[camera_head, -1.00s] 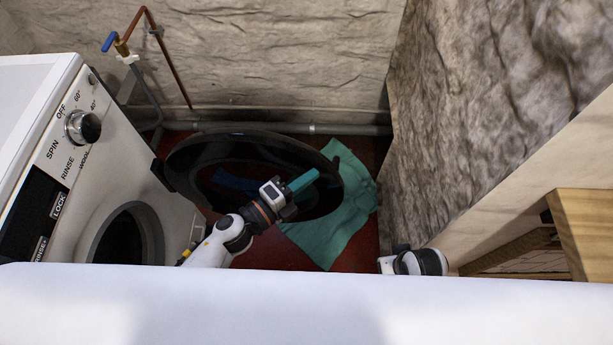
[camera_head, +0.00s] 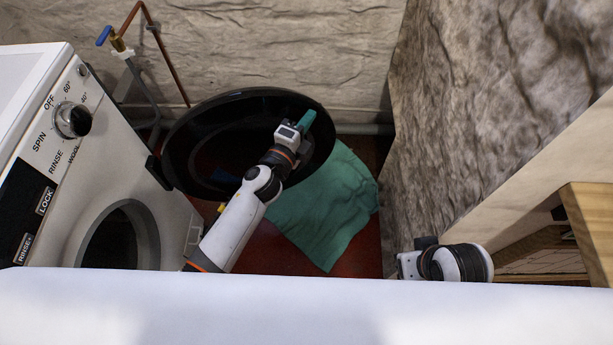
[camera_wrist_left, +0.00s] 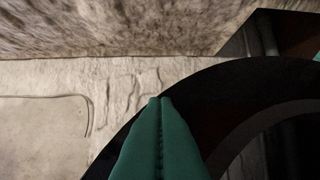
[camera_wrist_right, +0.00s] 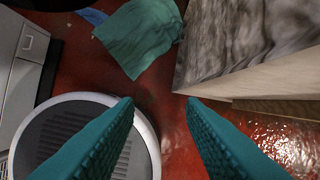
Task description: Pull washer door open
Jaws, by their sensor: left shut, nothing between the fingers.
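The white washer (camera_head: 130,185) stands at the left in the head view, with its round drum opening (camera_head: 118,238) uncovered. Its round black door (camera_head: 205,125) is swung wide out on the hinge side, towards the back wall. My left gripper (camera_head: 307,118) has its teal fingers shut and empty, over the door's right part near the rim. In the left wrist view the closed fingertips (camera_wrist_left: 160,100) lie in front of the black door rim (camera_wrist_left: 215,85); contact cannot be told. My right gripper is open and empty in the right wrist view (camera_wrist_right: 160,108); its fingers are hidden in the head view.
A teal cloth (camera_head: 325,205) lies on the red floor (camera_head: 265,250). A stone wall stands behind, with a pipe and blue-handled tap (camera_head: 110,38). A rough wall (camera_head: 470,100) and wooden furniture (camera_head: 595,225) bound the right.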

